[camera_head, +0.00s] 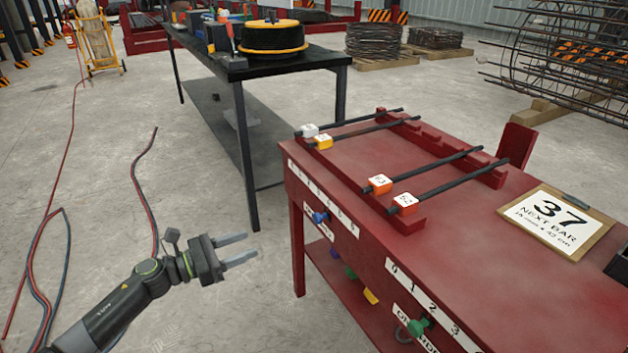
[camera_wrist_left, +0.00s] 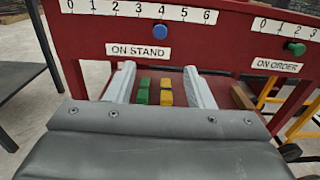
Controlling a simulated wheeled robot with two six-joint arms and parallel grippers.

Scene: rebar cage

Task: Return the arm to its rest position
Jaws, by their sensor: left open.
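My left gripper (camera_head: 239,252) is open and empty. It hangs in free air left of the red stand (camera_head: 460,240), apart from it. In the left wrist view its two fingers (camera_wrist_left: 160,88) stand wide apart, with the stand's front beyond them. The "ON STAND" label (camera_wrist_left: 138,51) and a blue knob (camera_wrist_left: 160,31) are ahead of the fingers. Green and yellow blocks (camera_wrist_left: 166,97) show between the fingers, on the stand's lower shelf. My right gripper is not in view.
Several dark bars with white, yellow and orange tags (camera_head: 379,184) lie across the stand's top. A clipboard marked 37 (camera_head: 556,218) lies at its right. A black table (camera_head: 240,75) stands behind. Cables (camera_head: 148,190) lie on the floor at left.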

